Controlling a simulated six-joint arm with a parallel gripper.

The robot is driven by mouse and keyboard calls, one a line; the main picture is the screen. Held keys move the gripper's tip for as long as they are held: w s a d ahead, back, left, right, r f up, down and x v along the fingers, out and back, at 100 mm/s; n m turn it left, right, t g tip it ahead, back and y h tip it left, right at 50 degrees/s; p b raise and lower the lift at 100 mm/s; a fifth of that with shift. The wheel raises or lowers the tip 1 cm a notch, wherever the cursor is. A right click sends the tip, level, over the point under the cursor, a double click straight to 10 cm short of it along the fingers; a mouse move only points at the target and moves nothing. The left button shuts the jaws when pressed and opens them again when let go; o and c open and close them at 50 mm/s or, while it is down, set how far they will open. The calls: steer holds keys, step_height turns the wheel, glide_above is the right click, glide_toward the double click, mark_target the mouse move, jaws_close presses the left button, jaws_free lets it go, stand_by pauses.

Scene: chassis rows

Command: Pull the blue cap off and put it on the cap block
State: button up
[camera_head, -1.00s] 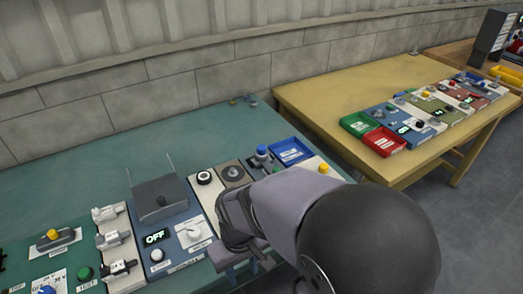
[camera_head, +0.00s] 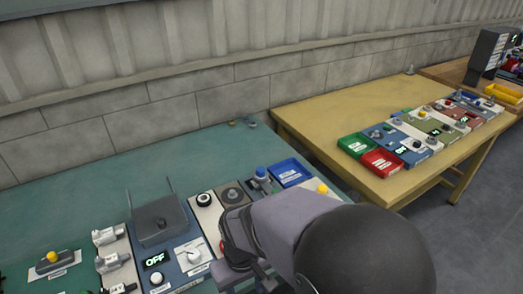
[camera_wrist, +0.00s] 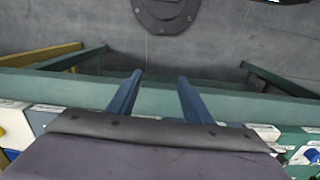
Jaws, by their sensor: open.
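The blue cap (camera_head: 261,172) sits upright on a small block near the back right of the green table, just left of a blue tray. Left of it is a block with a round dark disc and a small peg (camera_head: 232,194); I cannot tell whether this is the cap block. My gripper (camera_wrist: 160,76) is open and empty, its two blue fingers apart over the table's front edge, with floor beyond. In the head view my arm partly hides it, nearer the front than the cap. A blue round part (camera_wrist: 312,155) shows at the wrist view's right edge; I cannot tell what it is.
The blue tray (camera_head: 291,172) and a yellow button (camera_head: 322,189) stand right of the cap. A yellow table (camera_head: 320,115) with more panels is at right. The green table's back is mostly clear.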

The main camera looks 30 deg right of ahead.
steer(key=d+r+m+g+y+p, duration=0.1)
steer(key=d+r+m+g+p, duration=0.35)
steer(key=p, duration=0.95)
steer(key=w+d+t+p, duration=0.1)
steer(key=w+d+p, duration=0.1)
steer(key=w+d, duration=0.3)
steer(key=w+d+t+p, duration=0.1)
steer(key=w+d, duration=0.3)
steer(key=w, duration=0.5)
steer(key=w+d+t+p, duration=0.2)
steer(key=w+d+p, duration=0.1)
steer(key=w+d, duration=0.2)
steer(key=shift+w+d+f+n, duration=0.1)
steer(key=shift+w+d+n, duration=0.05)
steer(key=shift+w, duration=0.35)
steer(key=shift+w+d+n, duration=0.1)
steer(key=shift+w+d, duration=0.05)
steer(key=shift+w, duration=0.35)
steer(key=w+d+r+n+t+h, duration=0.1)
steer(key=w+d+r+n+t, duration=0.2)
steer(key=w+r, duration=0.5)
steer(key=w+d+n, duration=0.1)
steer(key=w, duration=0.2)
steer(key=shift+w+d+r, duration=0.25)
steer(key=shift+w, duration=0.05)
steer(key=shift+f, duration=0.15)
